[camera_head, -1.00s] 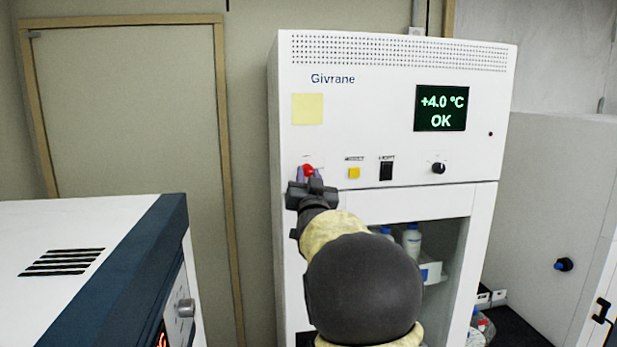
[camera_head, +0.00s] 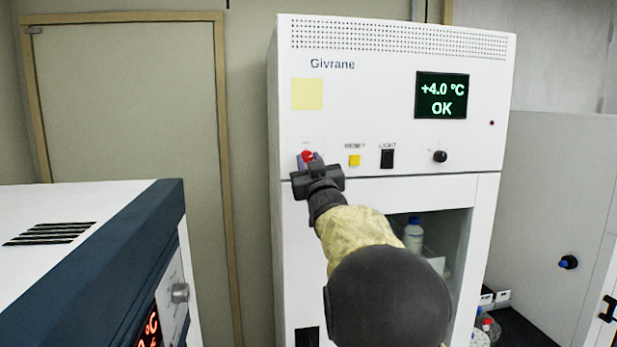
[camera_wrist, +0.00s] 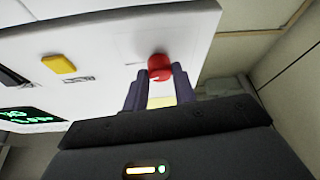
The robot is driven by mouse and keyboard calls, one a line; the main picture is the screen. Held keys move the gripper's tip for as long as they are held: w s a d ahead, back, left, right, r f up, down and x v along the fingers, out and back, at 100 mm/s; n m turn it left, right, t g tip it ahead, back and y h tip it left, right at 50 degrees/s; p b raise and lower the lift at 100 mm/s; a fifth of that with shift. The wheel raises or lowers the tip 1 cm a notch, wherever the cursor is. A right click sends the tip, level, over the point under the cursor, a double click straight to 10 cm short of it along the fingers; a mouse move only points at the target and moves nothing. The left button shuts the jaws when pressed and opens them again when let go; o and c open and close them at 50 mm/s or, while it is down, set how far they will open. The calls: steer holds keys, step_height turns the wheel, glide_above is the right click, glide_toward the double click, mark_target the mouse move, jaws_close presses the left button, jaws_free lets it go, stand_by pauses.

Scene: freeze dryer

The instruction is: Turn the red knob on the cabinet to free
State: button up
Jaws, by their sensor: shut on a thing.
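The white cabinet (camera_head: 350,120) marked Givrane stands ahead, its green display (camera_head: 441,95) reading "+4.0 °C OK". The red knob (camera_head: 307,156) is at the left of its control row, and it also shows in the wrist view (camera_wrist: 159,67). My gripper (camera_head: 308,162) reaches up to the knob from the front, and in the wrist view (camera_wrist: 159,80) its two purple fingers are shut on the knob's sides. The knob's label is too small to read, and the fingers partly hide the knob.
Right of the knob are a yellow button (camera_head: 354,160), a black switch (camera_head: 387,158) and a black knob (camera_head: 440,156). A white and blue machine (camera_head: 110,230) stands at the near left. Bottles (camera_head: 413,235) show behind the cabinet's lower window.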

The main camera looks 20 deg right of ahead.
steer(key=n+y+b, duration=0.1)
steer(key=n+y, duration=0.1)
steer(key=n, duration=0.2)
steer(key=shift+d, duration=0.2)
steer(key=n+y, duration=0.1)
steer(key=n, duration=0.2)
steer(key=n+y, duration=0.1)
steer(key=n, duration=0.1)
steer(key=shift+d+r+g+y, duration=0.1)
steer(key=shift+r+g+y, duration=0.2)
steer(key=shift+g, duration=0.1)
steer(key=n+y+p, duration=0.1)
steer(key=n, duration=0.1)
steer(key=n+g+p, duration=0.1)
steer(key=n, duration=0.2)
steer(key=shift+r+n+g+y, duration=0.1)
steer(key=shift+n+g+y, duration=0.2)
steer(key=shift+y, duration=0.1)
steer(key=shift+n+g+p, duration=0.7)
steer(key=shift+n+p, duration=0.25)
steer(key=shift+n, duration=0.55)
steer(key=o, duration=1)
steer(key=shift+s, duration=0.15)
